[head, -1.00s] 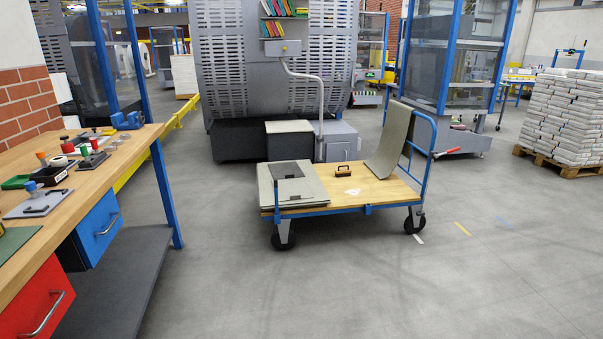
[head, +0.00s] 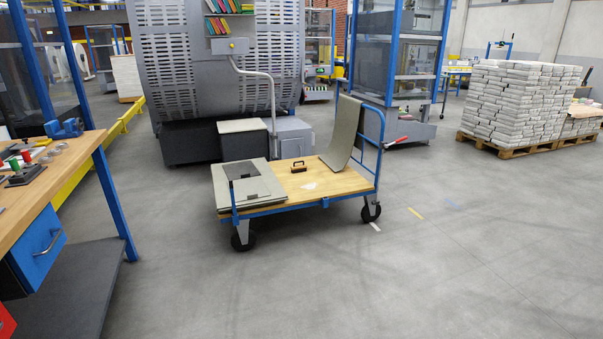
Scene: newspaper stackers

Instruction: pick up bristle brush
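A small brown block-like thing with a dark handle (head: 298,167), which looks like the bristle brush, sits on the wooden deck of the blue platform cart (head: 275,203). It lies towards the back of the deck, between grey sheets (head: 247,186) on the left and a curved grey sheet (head: 343,133) leaning at the push handle. It is small in the head view, so I cannot make out bristles. My gripper is not in view.
A wooden workbench (head: 38,188) with several small tools and a blue drawer (head: 38,250) stands at the left. Grey boxes (head: 292,138) stand behind the cart. Paper stacks on pallets (head: 515,150) stand at the back right. The floor in front of and right of the cart is clear.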

